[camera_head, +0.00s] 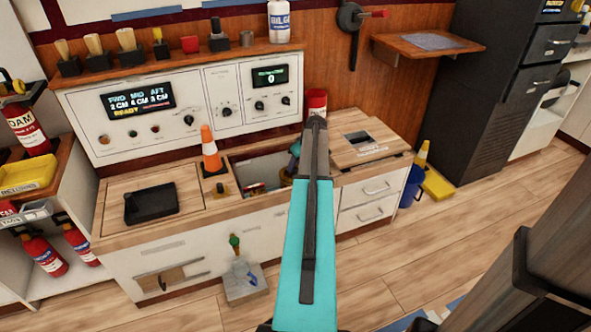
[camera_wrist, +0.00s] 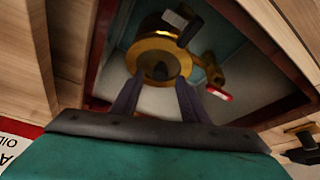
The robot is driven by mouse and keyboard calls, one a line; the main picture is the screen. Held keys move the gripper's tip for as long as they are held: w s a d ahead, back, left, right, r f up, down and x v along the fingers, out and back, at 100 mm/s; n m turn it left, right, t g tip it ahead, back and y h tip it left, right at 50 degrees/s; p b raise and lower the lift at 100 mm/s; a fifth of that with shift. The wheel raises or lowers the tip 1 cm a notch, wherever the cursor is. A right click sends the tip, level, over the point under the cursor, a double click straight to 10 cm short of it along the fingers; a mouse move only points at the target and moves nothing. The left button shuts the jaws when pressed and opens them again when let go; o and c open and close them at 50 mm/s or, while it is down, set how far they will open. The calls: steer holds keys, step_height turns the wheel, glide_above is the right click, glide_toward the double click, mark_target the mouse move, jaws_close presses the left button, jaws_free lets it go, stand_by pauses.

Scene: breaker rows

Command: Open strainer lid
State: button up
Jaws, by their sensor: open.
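The strainer shows in the wrist view as a round brass body whose lid (camera_wrist: 158,58) has a bright brass rim and a dark boss near its middle. A dark block-like part with a pale face (camera_wrist: 172,25) sits at its far edge. My gripper (camera_wrist: 157,86) is open, with its two dark fingers apart and pointing at the near side of the lid. Nothing shows between them except the strainer; I cannot tell whether they touch it. In the head view, my teal arm reaches over the right part of the open counter recess (camera_head: 258,168) and hides the fingertips and most of the strainer.
A brass valve with a red handle (camera_wrist: 219,93) is close right of the strainer. The recess walls surround the fingers closely. An orange cone (camera_head: 211,152) stands left of the recess, a black tray (camera_head: 151,204) farther left. A control panel (camera_head: 190,105) rises behind.

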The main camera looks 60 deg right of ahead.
steer(key=shift+x, duration=1.05)
steer(key=shift+c, duration=0.5)
jaws_close()
steer(key=shift+a, duration=0.15)
steer(key=shift+r, duration=0.15)
